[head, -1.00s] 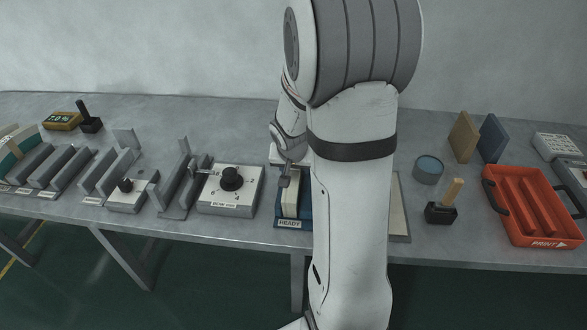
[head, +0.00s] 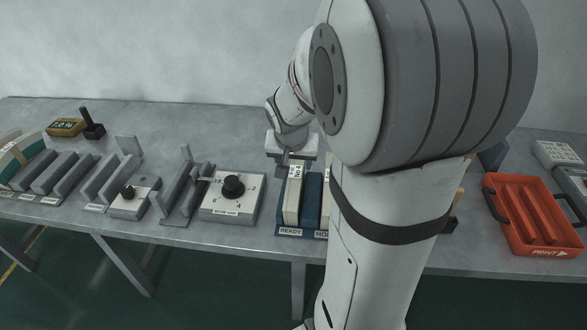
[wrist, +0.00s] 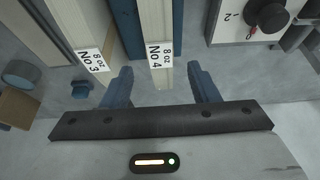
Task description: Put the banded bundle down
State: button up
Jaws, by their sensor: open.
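A cream bundle with a white label reading No.4, 8 oz (head: 293,200) stands in the READY slot of a blue tray (head: 312,205). In the wrist view this bundle (wrist: 156,25) lies between my gripper's spread blue fingers, with a gap on both sides. My gripper (wrist: 160,80) is open and holds nothing. In the head view my gripper (head: 284,165) is at the bundle's far end. A second bundle, labelled No.3 (wrist: 75,25), sits in the neighbouring slot. My arm hides the tray's right part in the head view.
A dial box (head: 233,195) stands left of the tray, with grey racks (head: 180,188) beyond it. A red PRINT tray (head: 535,212) is at the right. A round tin (wrist: 20,74) shows at the wrist view's left.

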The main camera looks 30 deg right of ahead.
jog(key=shift+v, duration=0.95)
jog(key=s+a+r+n+g+y, duration=0.1)
jog(key=s+a+n, duration=0.5)
jog(key=s+a, duration=0.6)
jog(key=s+r+y, duration=0.1)
jog(key=s+r, duration=0.1)
jog(key=s, duration=0.1)
jog(key=shift+s+n+y, duration=0.3)
jog(key=shift+n, duration=0.1)
